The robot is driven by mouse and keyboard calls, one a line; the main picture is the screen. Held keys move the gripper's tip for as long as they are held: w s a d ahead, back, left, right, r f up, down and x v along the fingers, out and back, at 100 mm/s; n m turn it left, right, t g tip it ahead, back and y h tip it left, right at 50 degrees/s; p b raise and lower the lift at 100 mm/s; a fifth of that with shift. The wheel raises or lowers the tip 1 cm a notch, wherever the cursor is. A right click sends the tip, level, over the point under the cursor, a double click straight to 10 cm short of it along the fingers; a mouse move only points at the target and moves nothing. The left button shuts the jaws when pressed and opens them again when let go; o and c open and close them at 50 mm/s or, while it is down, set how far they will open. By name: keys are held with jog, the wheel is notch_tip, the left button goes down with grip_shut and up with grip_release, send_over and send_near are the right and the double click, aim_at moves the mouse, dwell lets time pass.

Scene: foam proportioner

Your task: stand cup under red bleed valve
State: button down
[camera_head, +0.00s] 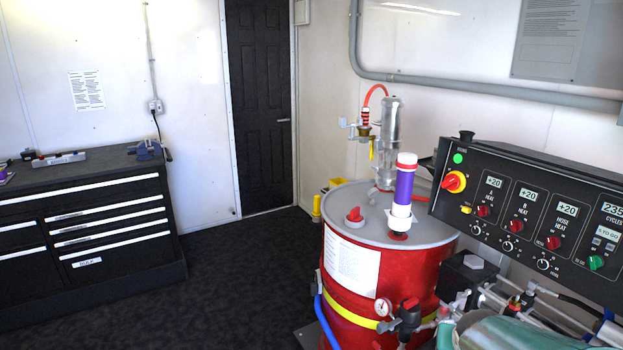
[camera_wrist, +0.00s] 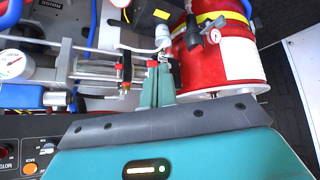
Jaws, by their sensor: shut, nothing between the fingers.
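My gripper (camera_wrist: 159,72) points away from the camera in the wrist view, its teal fingers shut with nothing between them. The fingertips lie over or near the metal pipework between the proportioner and the red drum; the exact gap is hard to judge. A black valve with a red handle (camera_head: 409,304) sits in front of the drum, beside a round gauge. It also shows in the wrist view (camera_wrist: 193,36). I cannot tell whether this is the red bleed valve. No cup can be made out clearly in either view.
The red drum (camera_head: 375,286) with a yellow band stands left of the black control panel (camera_head: 533,208). Hoses and fittings crowd the space below the panel. A black tool cabinet (camera_head: 85,228) stands at left. Dark floor (camera_head: 240,270) between cabinet and drum is clear.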

jog(key=s+a+r+n+y, duration=0.1)
jog(key=s+a+r+n, duration=0.1)
jog(key=s+a+r, duration=0.2)
jog(key=s+a+r+n+g+y, duration=0.1)
jog(key=s+a+r+n+y, duration=0.1)
jog(key=s+a+r, duration=0.3)
jog(key=s+a, duration=0.4)
jog(key=a, duration=0.3)
jog(key=shift+a+n+y, duration=0.2)
jog(key=shift+n+y, duration=0.1)
